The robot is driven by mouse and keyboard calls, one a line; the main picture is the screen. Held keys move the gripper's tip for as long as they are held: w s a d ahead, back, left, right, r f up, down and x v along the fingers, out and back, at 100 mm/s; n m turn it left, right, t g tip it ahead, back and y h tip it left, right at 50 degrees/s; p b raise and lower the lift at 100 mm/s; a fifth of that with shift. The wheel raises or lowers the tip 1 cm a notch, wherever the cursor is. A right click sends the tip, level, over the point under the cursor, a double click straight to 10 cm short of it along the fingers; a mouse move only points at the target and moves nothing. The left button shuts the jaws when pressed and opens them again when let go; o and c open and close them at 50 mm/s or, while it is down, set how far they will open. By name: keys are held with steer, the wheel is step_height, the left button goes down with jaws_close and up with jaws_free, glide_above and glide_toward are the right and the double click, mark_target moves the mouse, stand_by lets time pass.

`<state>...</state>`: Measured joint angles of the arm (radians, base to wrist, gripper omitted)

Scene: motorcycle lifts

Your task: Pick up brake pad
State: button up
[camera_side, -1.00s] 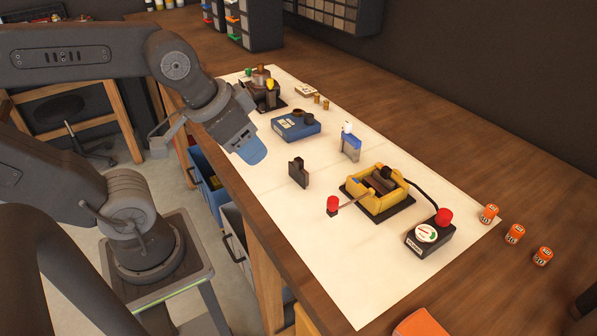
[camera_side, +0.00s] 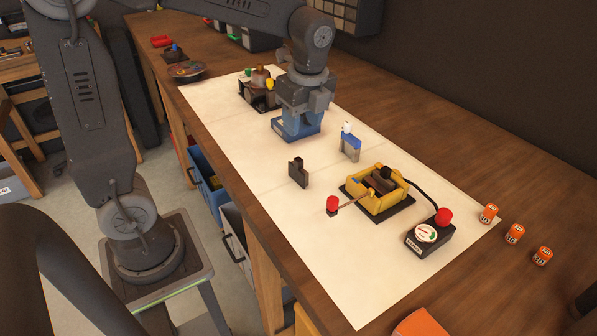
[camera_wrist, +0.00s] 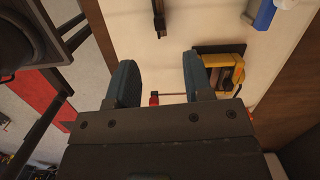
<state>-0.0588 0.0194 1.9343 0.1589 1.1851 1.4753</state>
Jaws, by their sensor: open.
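The likely brake pad is a small dark plate with a brown side, standing upright on the white mat (camera_side: 250,168) near the middle of the side view (camera_side: 299,173). In the wrist view a dark narrow piece at the top, probably the same plate (camera_wrist: 160,17), lies beyond my fingertips.
A yellow caliper-like fixture (camera_side: 363,198) with a red-knobbed lever stands right of the plate; it also shows in the wrist view (camera_wrist: 228,88). A blue-and-grey block with a white cap (camera_side: 350,147) stands behind the plate.

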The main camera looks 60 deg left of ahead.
mark_target(298, 170)
steer(key=f, duration=0.2)
steer(key=a+f, duration=0.1)
steer(key=f, duration=0.5)
steer(key=shift+a+f, duration=0.15)
steer(key=shift+f, duration=0.05)
steer(key=shift+a+f, duration=0.2)
steer(key=shift+f, duration=2.55)
jaws_close()
